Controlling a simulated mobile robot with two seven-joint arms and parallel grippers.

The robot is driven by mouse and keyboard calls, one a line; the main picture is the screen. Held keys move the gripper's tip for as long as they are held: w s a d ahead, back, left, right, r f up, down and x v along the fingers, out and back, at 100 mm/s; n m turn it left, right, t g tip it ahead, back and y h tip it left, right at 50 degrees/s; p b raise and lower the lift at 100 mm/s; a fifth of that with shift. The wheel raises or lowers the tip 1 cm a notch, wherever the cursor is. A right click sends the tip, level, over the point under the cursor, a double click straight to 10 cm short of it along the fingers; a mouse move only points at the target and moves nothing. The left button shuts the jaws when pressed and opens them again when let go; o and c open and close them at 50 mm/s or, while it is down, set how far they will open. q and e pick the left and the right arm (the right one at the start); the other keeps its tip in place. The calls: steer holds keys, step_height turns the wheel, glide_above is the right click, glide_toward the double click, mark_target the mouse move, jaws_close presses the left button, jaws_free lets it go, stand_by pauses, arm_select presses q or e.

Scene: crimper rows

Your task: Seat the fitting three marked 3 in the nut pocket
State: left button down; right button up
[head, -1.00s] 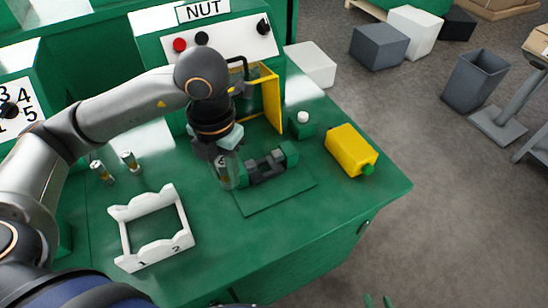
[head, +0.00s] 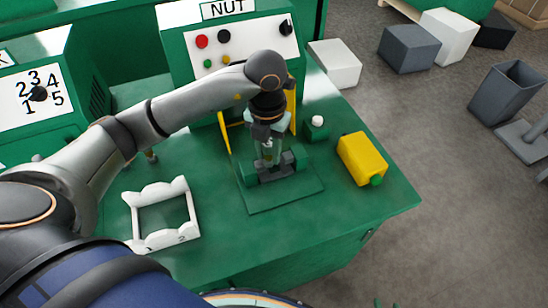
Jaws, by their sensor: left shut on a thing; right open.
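My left gripper (head: 267,138) is shut on a small clear-and-metal fitting (head: 268,152), held upright. Its mark is too small to read surely. The fitting is over the dark grey jaws of the nut pocket (head: 274,170), on a green plate below the NUT panel. Its lower end is hidden by the jaws, so I cannot tell whether it touches or sits in the pocket.
A white rack (head: 162,239) stands at the bench's front left. Another fitting (head: 151,157) is partly hidden behind my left arm. A yellow guard (head: 224,132) stands behind.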

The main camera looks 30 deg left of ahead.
arm_select(q)
steer(key=w+f, duration=0.2)
steer(key=f, duration=0.1)
steer(key=w+f, duration=0.2)
steer(key=shift+a+f, duration=0.2)
steer(key=shift+a, duration=0.2)
steer(key=shift+f+p, duration=0.3)
steer(key=shift+f, duration=1.2)
steer(key=shift+f, duration=0.2)
steer(key=c, duration=0.6)
jaws_free()
step_height(320, 180, up, 12)
steer(key=shift+r+b, duration=0.25)
steer(key=shift+b, duration=0.15)
